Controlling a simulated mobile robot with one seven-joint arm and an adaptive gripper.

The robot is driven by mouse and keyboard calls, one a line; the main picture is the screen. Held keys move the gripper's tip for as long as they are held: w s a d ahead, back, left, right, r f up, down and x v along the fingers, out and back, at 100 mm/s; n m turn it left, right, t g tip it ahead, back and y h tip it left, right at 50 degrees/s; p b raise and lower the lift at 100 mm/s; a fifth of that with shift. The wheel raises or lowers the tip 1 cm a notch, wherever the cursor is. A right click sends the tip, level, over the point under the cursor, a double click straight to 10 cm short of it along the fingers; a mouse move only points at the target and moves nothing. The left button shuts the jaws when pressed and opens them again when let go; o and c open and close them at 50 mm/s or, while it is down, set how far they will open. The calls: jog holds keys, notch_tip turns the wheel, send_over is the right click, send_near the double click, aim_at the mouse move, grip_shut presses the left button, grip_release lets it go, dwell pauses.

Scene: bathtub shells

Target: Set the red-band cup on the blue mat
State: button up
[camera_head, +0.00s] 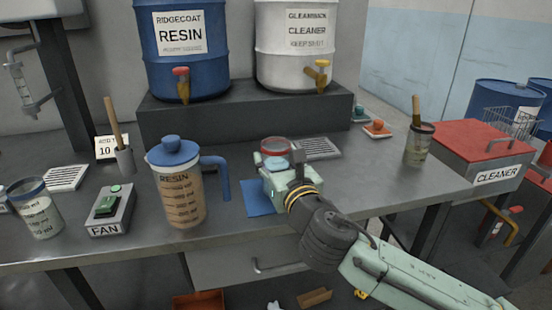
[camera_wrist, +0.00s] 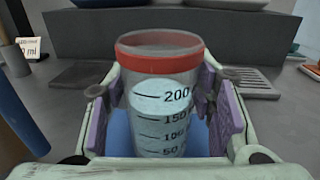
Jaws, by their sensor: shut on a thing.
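The red-band cup (camera_wrist: 162,100) is a clear measuring cup with a red rim band and black volume marks. In the wrist view it stands upright between the purple-padded fingers of my gripper (camera_wrist: 165,118), which is shut on it. The blue mat (camera_wrist: 118,130) shows behind and below the cup. In the head view the cup's red rim (camera_head: 274,146) shows above my gripper (camera_head: 277,165). The blue mat (camera_head: 258,200) lies on the bench, partly covered by my gripper. I cannot tell whether the cup's base touches the mat.
A resin pitcher (camera_head: 180,190) with a blue lid and handle stands left of my gripper. The fan switch box (camera_head: 111,208) and a blue-rimmed cup (camera_head: 38,212) are farther left. A dark step (camera_head: 240,118) with two drums rises behind.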

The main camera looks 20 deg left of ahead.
jog(key=shift+f, duration=0.3)
jog(key=shift+f+b, duration=0.3)
jog(key=o, duration=1.3)
jog(key=shift+r, duration=0.1)
